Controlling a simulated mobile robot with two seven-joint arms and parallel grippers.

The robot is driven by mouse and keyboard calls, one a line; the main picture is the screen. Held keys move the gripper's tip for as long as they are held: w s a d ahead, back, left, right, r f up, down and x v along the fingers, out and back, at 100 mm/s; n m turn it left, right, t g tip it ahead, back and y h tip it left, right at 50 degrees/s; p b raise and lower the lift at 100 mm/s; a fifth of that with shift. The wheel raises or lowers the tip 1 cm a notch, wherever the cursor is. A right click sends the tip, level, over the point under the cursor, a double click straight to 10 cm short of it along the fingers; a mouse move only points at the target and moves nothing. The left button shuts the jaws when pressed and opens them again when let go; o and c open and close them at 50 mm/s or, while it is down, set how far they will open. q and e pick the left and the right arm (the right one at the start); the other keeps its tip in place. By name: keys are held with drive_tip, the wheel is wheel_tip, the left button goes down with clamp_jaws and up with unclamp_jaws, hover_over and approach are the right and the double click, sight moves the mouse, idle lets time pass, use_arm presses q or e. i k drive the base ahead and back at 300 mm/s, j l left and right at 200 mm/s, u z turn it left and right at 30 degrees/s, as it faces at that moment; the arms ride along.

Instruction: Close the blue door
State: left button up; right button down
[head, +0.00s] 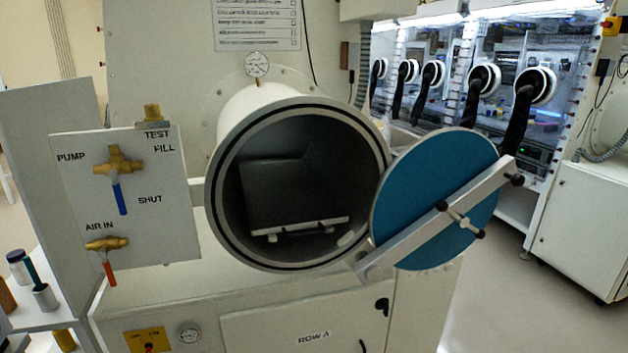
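The blue door (420,200) is a round disc with a pale diagonal bar (400,243) across its face. The bar carries a small cross-shaped handle (460,218) with dark knobs. The door stands open at the right side of the round chamber opening (225,190), its left edge close to the rim. Inside the dark chamber a grey box-like form and a pale tray (300,228) show. Neither of my grippers is in view.
A valve panel (165,225) with blue and red levers stands left of the chamber. A shelf with small containers (44,297) is at lower left. A gauge (257,65) sits above the chamber. Gloveboxes with black gloves (525,110) stand behind right. Floor at lower right is clear.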

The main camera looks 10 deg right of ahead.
sight(461, 167)
drive_tip(key=z, duration=1.25)
